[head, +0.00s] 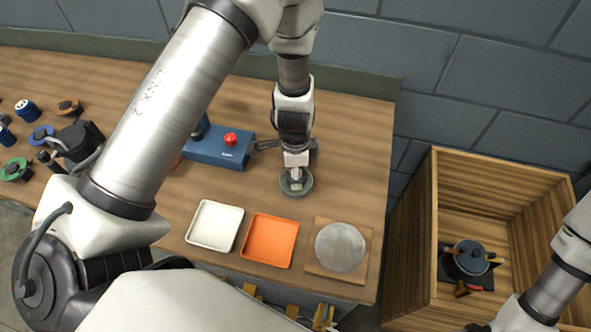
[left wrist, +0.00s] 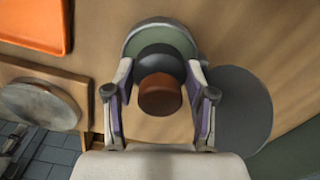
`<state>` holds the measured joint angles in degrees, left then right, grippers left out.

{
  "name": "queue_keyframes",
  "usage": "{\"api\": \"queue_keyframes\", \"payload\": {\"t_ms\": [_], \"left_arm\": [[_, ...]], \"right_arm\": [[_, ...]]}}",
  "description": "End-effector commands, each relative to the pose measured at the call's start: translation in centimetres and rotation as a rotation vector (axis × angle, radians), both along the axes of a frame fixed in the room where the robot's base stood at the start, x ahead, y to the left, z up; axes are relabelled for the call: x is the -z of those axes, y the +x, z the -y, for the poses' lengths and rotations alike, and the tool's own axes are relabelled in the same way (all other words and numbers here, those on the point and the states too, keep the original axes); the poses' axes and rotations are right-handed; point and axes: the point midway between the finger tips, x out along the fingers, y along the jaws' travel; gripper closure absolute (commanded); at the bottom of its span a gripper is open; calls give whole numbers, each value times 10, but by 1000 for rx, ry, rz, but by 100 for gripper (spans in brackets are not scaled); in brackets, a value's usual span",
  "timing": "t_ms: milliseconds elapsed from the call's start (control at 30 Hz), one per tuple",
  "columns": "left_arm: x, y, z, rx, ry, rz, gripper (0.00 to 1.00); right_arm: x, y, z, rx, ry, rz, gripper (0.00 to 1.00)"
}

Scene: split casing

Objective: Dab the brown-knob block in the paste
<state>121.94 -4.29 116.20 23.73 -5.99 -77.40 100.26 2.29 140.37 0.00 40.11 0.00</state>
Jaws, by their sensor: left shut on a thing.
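My left gripper (head: 296,174) points down over a round grey-green dish (head: 306,189) on the wooden bench. In the left wrist view, its two fingers (left wrist: 160,98) are shut on the brown-knob block (left wrist: 160,95). The brown knob is between the fingers, with a dark round base below it. I cannot tell whether the base touches the paste.
A white tray (head: 215,225), an orange tray (head: 269,241) and a round metal plate (head: 340,247) on a board line the front. A blue box (head: 215,147) with a red button stands behind. A grey disc (left wrist: 243,108) lies beside the dish. A wooden crate (head: 433,225) stands right.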

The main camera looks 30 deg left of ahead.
Motion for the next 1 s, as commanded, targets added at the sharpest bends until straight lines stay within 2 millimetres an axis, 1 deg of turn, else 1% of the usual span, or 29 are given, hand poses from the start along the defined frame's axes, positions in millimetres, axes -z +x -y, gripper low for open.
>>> {"api": "queue_keyframes", "payload": {"t_ms": [333,1000], "left_arm": [[0,0,0,0,0,0,73],[7,0,0,0,0,0,73]], "right_arm": [[0,0,0,0,0,0,60],[9,0,0,0,0,0,60]]}}
